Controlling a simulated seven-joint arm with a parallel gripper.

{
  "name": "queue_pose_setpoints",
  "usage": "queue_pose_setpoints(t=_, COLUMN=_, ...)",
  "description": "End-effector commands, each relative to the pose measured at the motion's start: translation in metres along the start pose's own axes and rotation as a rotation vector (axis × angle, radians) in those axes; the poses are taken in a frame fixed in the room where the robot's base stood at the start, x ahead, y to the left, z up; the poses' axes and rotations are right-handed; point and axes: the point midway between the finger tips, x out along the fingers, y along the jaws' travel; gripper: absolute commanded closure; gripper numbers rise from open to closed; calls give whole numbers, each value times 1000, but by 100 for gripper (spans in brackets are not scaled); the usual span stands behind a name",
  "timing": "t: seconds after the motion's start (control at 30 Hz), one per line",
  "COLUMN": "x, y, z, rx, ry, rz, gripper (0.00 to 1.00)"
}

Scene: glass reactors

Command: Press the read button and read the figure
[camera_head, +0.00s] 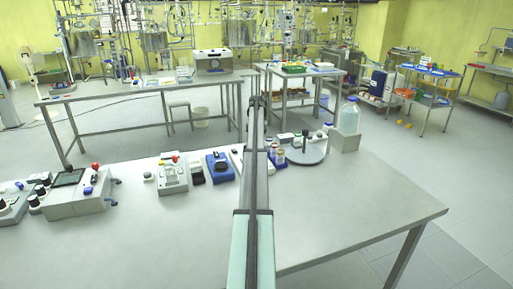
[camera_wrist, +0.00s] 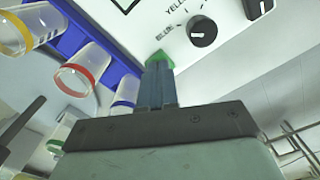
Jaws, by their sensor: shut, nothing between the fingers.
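In the wrist view, my gripper (camera_wrist: 158,68) is shut and empty, with its fingertips at a green button (camera_wrist: 157,58) on the face of a white device (camera_wrist: 225,55). The fingertips cover part of the button; I cannot tell whether they press it. A black knob (camera_wrist: 203,31) beside it has marks, with "BLUE" and part of "YELLOW" legible. Another dark knob (camera_wrist: 257,7) is at the top edge. A black-outlined panel is cut off at the top, and no figure is readable. In the head view, my arm hides my gripper and much of the bench behind it.
A blue rack (camera_wrist: 88,30) with several colour-ringed vials (camera_wrist: 76,78) stands close left of my fingers in the wrist view. In the head view, a round grey plate (camera_head: 308,155) and a large bottle (camera_head: 349,117) stand right of my arm. The bench's front right is clear.

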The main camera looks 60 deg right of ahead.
Motion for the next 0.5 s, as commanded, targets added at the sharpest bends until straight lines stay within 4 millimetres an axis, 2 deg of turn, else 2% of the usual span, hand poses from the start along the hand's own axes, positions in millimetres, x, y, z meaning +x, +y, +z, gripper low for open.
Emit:
queue_pose_setpoints(t=0.27, x=6, y=0, z=0, rx=0, ry=1, rz=0, gripper=100)
queue_pose_setpoints(t=0.5, x=-8, y=0, z=0, rx=0, ry=0, rz=0, gripper=100)
